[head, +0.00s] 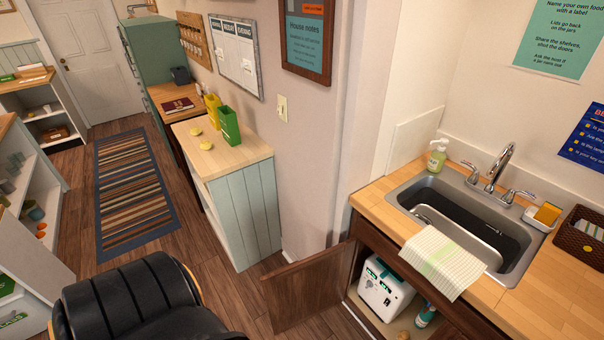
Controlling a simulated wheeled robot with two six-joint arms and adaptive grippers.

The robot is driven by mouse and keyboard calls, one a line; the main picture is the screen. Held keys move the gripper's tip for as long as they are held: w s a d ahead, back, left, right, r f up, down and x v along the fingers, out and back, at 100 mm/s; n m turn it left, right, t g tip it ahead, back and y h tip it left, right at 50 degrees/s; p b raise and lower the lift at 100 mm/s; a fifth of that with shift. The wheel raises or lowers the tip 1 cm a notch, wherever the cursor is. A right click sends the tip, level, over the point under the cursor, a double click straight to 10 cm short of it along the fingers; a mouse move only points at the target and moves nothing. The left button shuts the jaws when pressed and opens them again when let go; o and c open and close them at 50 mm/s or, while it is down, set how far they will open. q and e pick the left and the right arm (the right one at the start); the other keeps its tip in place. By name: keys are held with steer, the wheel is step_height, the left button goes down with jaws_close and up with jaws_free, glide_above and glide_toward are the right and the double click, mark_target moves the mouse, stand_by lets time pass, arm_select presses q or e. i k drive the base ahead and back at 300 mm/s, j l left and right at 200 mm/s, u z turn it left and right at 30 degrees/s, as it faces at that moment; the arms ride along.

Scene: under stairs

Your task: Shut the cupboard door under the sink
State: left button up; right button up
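The wooden cupboard door (306,289) under the sink (512,264) stands open, swung out to the left from its hinge side. The open cupboard (368,313) shows a white box-shaped device (385,290) with dark knobs and a green-and-white bottle (426,315) inside. A striped towel (440,262) hangs over the counter's front edge above the opening and hides part of it. Neither of my grippers is in the head view.
A black padded chair (135,300) stands at the bottom left, to the left of the open door. A pale green cabinet (243,208) stands against the wall behind the door. Wood floor (215,270) shows between them. A soap bottle (437,156) stands on the counter.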

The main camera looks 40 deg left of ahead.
mark_target(294, 293)
steer(key=k+j+z, duration=0.15)
steer(key=j, duration=0.35)
steer(key=k+j+z, duration=0.1)
steer(key=j, duration=0.35)
steer(key=k+j+z, duration=0.15)
steer(key=j, duration=0.3)
steer(key=k+j+z, duration=0.15)
steer(key=k+j, duration=0.15)
steer(key=k+j+z, duration=0.1)
steer(key=k+j, duration=0.15)
steer(key=j, duration=0.25)
steer(key=i+j+z, duration=0.25)
steer(key=j, duration=0.6)
steer(key=j+z, duration=0.3)
steer(key=j, duration=0.55)
steer(key=i+j+z, duration=0.1)
steer(key=i+j, duration=0.2)
steer(key=j, duration=0.25)
steer(key=z, duration=0.05)
